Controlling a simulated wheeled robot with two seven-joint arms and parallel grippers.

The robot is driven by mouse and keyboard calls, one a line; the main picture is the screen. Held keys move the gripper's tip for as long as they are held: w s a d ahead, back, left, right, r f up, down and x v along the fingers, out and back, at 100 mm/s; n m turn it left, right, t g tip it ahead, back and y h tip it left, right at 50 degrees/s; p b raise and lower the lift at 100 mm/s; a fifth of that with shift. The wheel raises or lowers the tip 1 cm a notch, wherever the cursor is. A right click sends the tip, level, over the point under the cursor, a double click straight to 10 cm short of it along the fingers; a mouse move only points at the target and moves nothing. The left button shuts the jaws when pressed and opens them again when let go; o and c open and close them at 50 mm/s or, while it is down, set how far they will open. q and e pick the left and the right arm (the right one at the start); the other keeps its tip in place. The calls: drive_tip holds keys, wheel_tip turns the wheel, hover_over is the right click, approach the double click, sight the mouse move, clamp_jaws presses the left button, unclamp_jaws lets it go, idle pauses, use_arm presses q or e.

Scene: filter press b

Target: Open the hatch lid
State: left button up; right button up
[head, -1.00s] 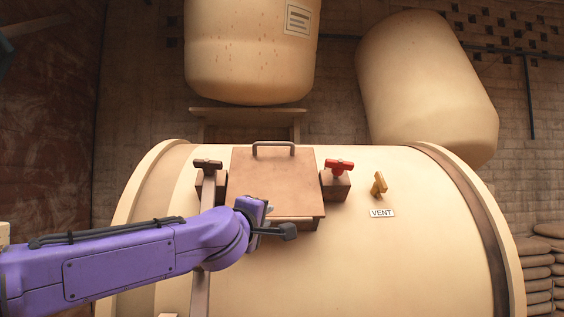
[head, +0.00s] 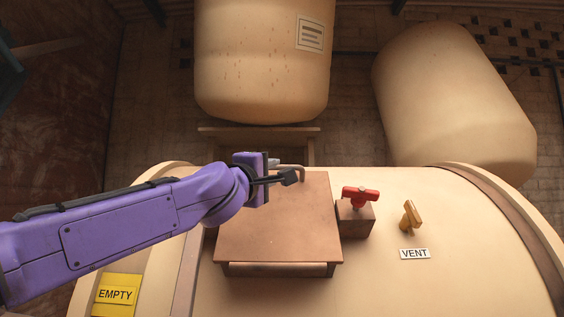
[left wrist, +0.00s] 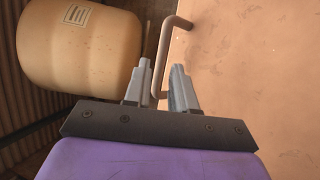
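The hatch lid (head: 275,225) is a brown square plate lying flat on top of the cream tank, and it looks closed. Its bent bar handle (head: 302,172) is at the far edge, partly hidden by my left gripper (head: 274,164). In the left wrist view, the handle (left wrist: 161,55) runs between the two grey fingers of my left gripper (left wrist: 160,82). The fingers stand apart, with a gap visible beside the bar. The lid (left wrist: 245,75) fills the right of that view. My right gripper is not in view.
A red-handled clamp (head: 360,197) on a brown block stands right of the lid. A yellow vent handle (head: 411,215) is farther right, above a VENT label (head: 415,254). A yellow EMPTY sign (head: 116,294) is at lower left. Large cream tanks (head: 262,60) stand behind.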

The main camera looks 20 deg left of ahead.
sight(283, 168)
use_arm(q)
drive_tip(key=p+x, duration=0.1)
drive_tip(key=x, duration=0.3)
drive_tip(key=p+x, duration=0.1)
drive_tip(key=x, duration=0.2)
drive_tip(key=shift+d+f+p, duration=0.2)
drive_tip(key=shift+d+p, duration=0.1)
drive_tip(key=shift+d, duration=0.05)
drive_tip(key=shift+w+a, duration=0.15)
drive_tip(key=shift+s, duration=0.25)
clamp_jaws()
drive_tip(key=shift+r, duration=0.1)
